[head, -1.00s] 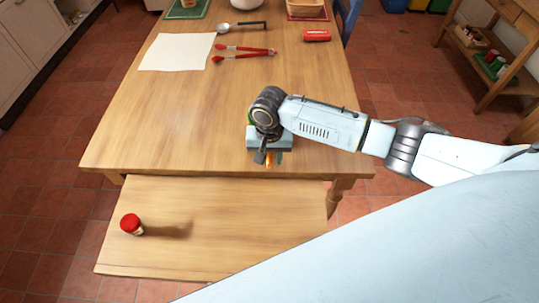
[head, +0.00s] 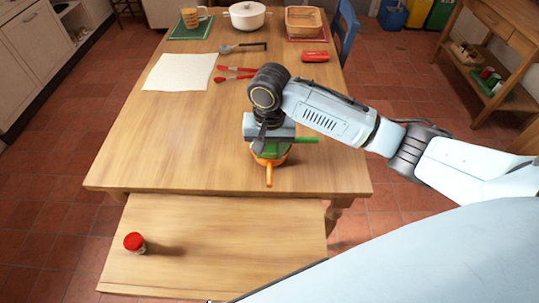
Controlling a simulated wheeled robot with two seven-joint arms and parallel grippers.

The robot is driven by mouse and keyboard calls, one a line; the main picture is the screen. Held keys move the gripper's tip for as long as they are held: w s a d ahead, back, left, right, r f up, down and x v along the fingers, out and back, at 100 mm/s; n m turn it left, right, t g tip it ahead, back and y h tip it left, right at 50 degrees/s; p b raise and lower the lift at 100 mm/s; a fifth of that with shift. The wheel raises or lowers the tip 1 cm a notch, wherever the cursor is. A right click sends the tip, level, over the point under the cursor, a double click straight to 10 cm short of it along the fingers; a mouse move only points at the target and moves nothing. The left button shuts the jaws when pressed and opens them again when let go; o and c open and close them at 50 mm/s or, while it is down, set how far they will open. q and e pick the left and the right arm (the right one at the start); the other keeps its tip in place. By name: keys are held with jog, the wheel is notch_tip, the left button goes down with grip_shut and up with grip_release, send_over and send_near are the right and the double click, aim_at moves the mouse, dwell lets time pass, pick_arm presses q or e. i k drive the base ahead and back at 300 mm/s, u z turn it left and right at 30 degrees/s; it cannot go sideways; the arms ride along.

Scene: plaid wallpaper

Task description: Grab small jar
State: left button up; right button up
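The small jar (head: 135,243) has a red lid and stands upright near the left end of the wooden bench in front of the table. It is clear of both arms. My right gripper (head: 268,148) points down over the table's front part, far up and right of the jar. An orange and green object (head: 269,173) shows under and around its fingers; I cannot tell whether they touch it. The fingertips are mostly hidden, so whether they are open is unclear. My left gripper is not in view.
The wooden table (head: 160,160) stands behind the bench (head: 225,255). The bench right of the jar is clear.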

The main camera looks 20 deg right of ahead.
aim_at(134, 243)
jog(key=u, duration=0.85)
